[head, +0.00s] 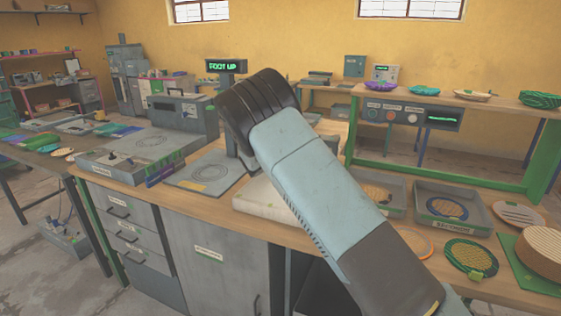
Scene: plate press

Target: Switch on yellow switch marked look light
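I cannot make out a yellow switch marked look light in the head view. A grey panel (409,113) under the raised shelf at the right has several round buttons, small labels too small to read and a dark slot with green in it. A small display (226,66) with green text reading "FOOT UP" stands on a post behind the bench. My blue-grey arm crosses the middle of the view and hides part of the bench. My gripper does not show, so its place and opening are not visible.
A wooden-topped bench (125,186) with grey drawers runs across the front. On it are a low grey unit (130,158), a flat plate (207,172) with ring marks, and grey trays (476,224) with round patterned plates. Another table (38,163) stands at the left.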

